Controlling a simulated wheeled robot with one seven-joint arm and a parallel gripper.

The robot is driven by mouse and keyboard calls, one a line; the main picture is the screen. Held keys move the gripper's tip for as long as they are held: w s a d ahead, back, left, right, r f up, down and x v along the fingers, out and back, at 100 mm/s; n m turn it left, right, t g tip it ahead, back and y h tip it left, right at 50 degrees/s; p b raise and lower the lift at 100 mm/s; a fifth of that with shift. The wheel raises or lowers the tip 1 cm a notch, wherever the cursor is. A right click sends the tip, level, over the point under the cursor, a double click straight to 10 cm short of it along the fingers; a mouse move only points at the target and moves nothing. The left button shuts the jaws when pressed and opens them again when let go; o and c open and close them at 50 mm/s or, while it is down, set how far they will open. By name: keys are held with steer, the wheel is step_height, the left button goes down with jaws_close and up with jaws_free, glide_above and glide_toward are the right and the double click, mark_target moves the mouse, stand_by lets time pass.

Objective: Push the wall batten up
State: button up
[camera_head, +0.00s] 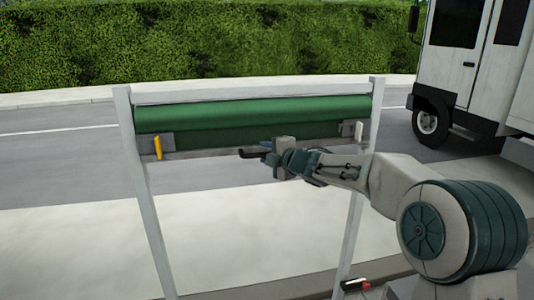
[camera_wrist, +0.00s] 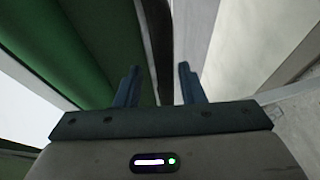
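The wall batten (camera_head: 205,153) is a grey horizontal bar along the lower edge of a green rolled wall (camera_head: 255,112), between two pale posts. A yellow handle (camera_head: 158,147) sits at its left end and a white one (camera_head: 358,131) at its right end. My gripper (camera_head: 262,150) is near the middle of the batten and hides part of it. In the wrist view, the two fingers of my gripper (camera_wrist: 159,82) stand apart with nothing clearly held between them. Green fabric (camera_wrist: 95,50) and a pale bar lie beyond them. I cannot tell whether the fingers touch the batten.
The left post (camera_head: 147,200) and right post (camera_head: 351,225) bound the frame, with a top bar (camera_head: 250,89) above. A white truck (camera_head: 475,65) stands at the right. A red and black object (camera_head: 355,285) lies by the right post's foot. Open pavement lies below the batten.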

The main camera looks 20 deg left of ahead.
steer(key=b+v, duration=0.2)
steer(key=v, duration=1.2)
steer(key=shift+b, duration=0.35)
steer(key=shift+w+r, duration=0.1)
steer(key=d+m+t+h, duration=0.4)
steer(key=d+m+h, duration=0.3)
steer(key=d, duration=0.4)
steer(key=s+d+f+m+g+h, duration=0.1)
steer(key=s+d+f+m+h, duration=0.25)
steer(key=d+m, duration=0.3)
steer(key=s+d+f+m+g+h, duration=0.1)
steer(key=s+d+f+m+h, duration=0.15)
steer(key=s+d+m, duration=0.35)
steer(key=s+d+f+m+g, duration=0.3)
steer(key=s+f+m+g, duration=0.1)
steer(key=s, duration=0.6)
steer(key=s+d+f+m+g, duration=0.2)
steer(key=s+f+m+g, duration=0.1)
steer(key=s+f, duration=0.4)
steer(key=s+m, duration=0.1)
steer(key=s, duration=0.2)
steer(key=shift+d+f+g, duration=0.25)
steer(key=shift+d+g, duration=0.15)
